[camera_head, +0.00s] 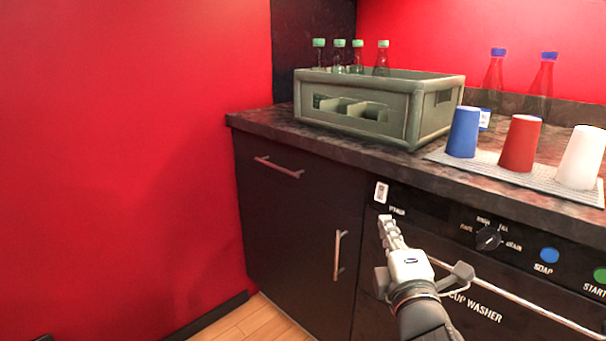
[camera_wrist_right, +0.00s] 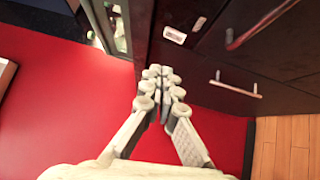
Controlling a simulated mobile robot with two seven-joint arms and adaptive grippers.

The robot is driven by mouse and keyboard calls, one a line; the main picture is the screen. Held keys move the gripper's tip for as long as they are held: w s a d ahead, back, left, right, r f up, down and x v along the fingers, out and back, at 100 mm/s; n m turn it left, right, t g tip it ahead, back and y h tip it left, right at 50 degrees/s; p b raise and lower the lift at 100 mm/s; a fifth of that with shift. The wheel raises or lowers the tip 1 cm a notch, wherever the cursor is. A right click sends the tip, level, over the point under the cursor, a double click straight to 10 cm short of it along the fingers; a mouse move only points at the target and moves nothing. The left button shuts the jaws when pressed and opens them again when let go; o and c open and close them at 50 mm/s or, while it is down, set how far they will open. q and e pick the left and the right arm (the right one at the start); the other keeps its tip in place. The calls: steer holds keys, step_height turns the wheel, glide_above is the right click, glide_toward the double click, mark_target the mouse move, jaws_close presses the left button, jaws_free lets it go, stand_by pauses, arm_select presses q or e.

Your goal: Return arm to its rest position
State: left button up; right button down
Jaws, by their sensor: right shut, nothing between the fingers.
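My right gripper (camera_head: 389,232) is in front of the dark cup washer (camera_head: 450,262), below the counter's edge, in the head view. Its fingers point up and away, toward a small white switch plate (camera_head: 381,192) on the washer's front. In the right wrist view the right gripper (camera_wrist_right: 165,82) is shut, its fingertips together with nothing between them. The switch plate (camera_wrist_right: 174,34) shows beyond the fingertips there. I cannot tell how far the fingertips are from the front. My left gripper is in neither view.
A green crate (camera_head: 432,110) with several green-capped bottles behind its front wall stands on the counter (camera_head: 262,118). Blue (camera_head: 463,131), red (camera_head: 520,143) and white (camera_head: 581,158) cups stand on a mat (camera_head: 480,165). Cabinet handles (camera_head: 338,255) stick out. A red wall (camera_head: 130,150) is at left.

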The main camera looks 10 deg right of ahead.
steer(key=s+d+f+m+g, duration=0.2)
steer(key=s+f+m+g, duration=0.15)
steer(key=f, duration=0.75)
steer(key=s+d+f+m+g, duration=0.2)
steer(key=s+f+m+g, duration=0.15)
steer(key=f, duration=0.75)
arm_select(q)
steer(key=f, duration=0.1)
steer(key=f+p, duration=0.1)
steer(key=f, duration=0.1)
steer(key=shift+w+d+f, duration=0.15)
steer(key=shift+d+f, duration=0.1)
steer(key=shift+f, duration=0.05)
arm_select(e)
steer(key=s+d+f+m+g, duration=0.1)
steer(key=s+f+m+g, duration=0.7)
steer(key=s+f, duration=0.9)
steer(key=shift+s+d+f+m+g+y, duration=0.3)
steer(key=shift+s+f+m+y, duration=0.1)
steer(key=shift+s, duration=0.55)
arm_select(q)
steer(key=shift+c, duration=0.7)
arm_select(e)
steer(key=shift+d, duration=0.1)
